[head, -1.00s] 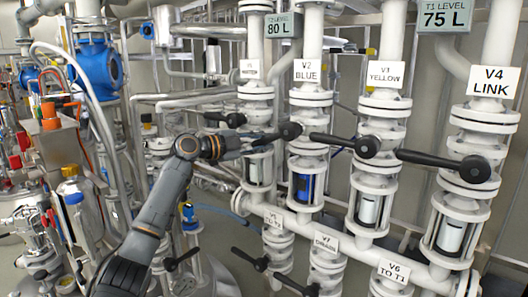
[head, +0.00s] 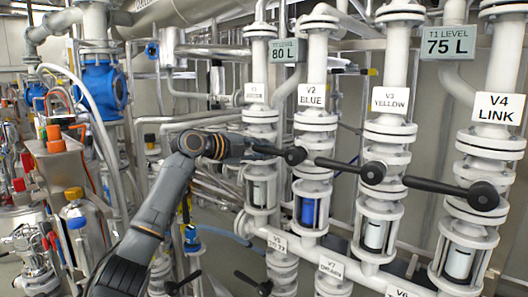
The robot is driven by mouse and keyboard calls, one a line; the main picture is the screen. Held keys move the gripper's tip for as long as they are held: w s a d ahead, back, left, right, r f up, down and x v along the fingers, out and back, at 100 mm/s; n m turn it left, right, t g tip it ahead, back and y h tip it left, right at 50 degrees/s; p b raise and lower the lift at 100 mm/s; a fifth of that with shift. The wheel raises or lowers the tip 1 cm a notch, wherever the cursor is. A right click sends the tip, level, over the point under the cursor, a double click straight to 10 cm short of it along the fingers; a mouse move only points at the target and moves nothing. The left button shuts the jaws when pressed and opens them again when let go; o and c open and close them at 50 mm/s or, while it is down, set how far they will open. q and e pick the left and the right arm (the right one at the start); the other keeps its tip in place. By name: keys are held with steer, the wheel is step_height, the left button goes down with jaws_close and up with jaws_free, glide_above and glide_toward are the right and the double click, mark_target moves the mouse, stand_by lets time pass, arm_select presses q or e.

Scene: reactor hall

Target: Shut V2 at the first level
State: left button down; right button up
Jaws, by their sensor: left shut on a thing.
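Valve V2 has a white label reading "V2 BLUE" (head: 312,94) on its white pipe. Its black lever (head: 279,152) runs left from a round hub, nearly level and close to parallel with the levers of V3 and V4. My left gripper (head: 258,149) is shut on the lever's outer end, which it partly hides. The sight glass (head: 308,211) below V2 shows blue. One level sign (head: 287,51) reads 80 L, and the T1 level sign (head: 449,43) reads 75 L. My right gripper is not in view.
V3 (head: 373,172) and V4 (head: 482,195) stand to the right with black levers pointing left. The V1 column (head: 259,116) stands close behind my gripper. Lower valves with levers sit below. Pipes and bottles (head: 76,214) crowd the left.

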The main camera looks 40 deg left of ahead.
arm_select(q)
steer(key=shift+r, duration=0.35)
steer(key=c, duration=1.3)
jaws_free()
steer(key=shift+o, duration=0.6)
steer(key=shift+s+f, duration=0.1)
steer(key=shift+f, duration=0.05)
steer(key=v, duration=1.2)
